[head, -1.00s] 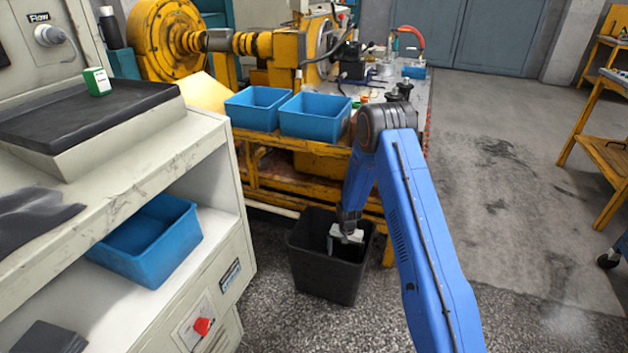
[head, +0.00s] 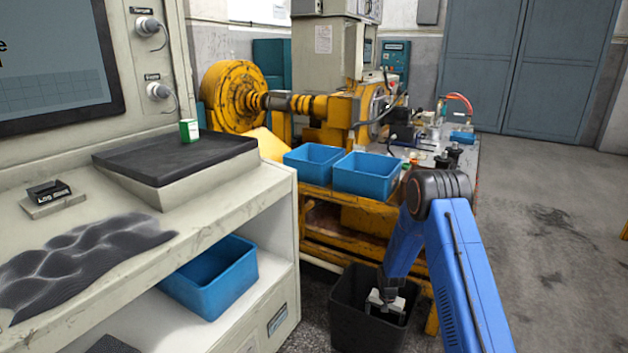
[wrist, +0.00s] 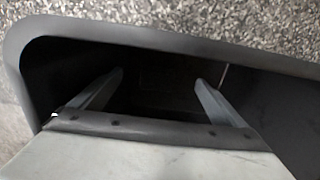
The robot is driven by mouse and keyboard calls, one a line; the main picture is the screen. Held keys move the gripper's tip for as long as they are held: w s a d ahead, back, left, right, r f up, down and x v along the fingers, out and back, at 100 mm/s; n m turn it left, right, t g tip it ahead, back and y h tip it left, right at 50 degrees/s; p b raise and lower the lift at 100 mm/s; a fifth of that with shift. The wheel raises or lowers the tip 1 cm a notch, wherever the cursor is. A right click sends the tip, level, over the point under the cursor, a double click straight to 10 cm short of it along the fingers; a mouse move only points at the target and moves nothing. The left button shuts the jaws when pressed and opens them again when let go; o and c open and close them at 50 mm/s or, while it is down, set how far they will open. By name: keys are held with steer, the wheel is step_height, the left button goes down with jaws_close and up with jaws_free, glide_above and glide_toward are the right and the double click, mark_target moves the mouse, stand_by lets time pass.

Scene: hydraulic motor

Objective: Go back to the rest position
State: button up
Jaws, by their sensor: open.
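My blue arm reaches down in front of the yellow bench in the head view. My gripper (head: 385,305) is at the mouth of a black bin (head: 350,325) on the floor. In the wrist view my gripper (wrist: 158,88) has its two fingers spread apart, pointing down into the bin, whose rim (wrist: 150,35) runs around them. Nothing shows between the fingers. The inside of the bin is dark, and I cannot tell what lies in it.
Two blue bins (head: 313,162) stand on the yellow bench (head: 330,235) behind my arm. A console with a shelf (head: 250,205) is at left, holding another blue bin (head: 212,280). Open floor (head: 560,270) lies at right.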

steer(key=s+r+n+t, duration=0.1)
steer(key=s+r, duration=0.3)
steer(key=r, duration=0.9)
steer(key=s+r+n, duration=0.1)
steer(key=s+r, duration=0.3)
steer(key=r, duration=0.9)
steer(key=s+r+n+t, duration=0.1)
steer(key=s+r, duration=0.4)
steer(key=r, duration=0.7)
steer(key=s+d+r+n+t, duration=0.1)
steer(key=s+r, duration=1.1)
steer(key=s, duration=0.3)
steer(key=s+r+n+t, duration=0.1)
steer(key=s+r+n, duration=0.1)
steer(key=s, duration=1.7)
steer(key=shift+s+d+r+t, duration=0.15)
steer(key=shift+s+r+t, duration=0.2)
steer(key=shift+r, duration=0.3)
steer(key=shift+w, duration=0.1)
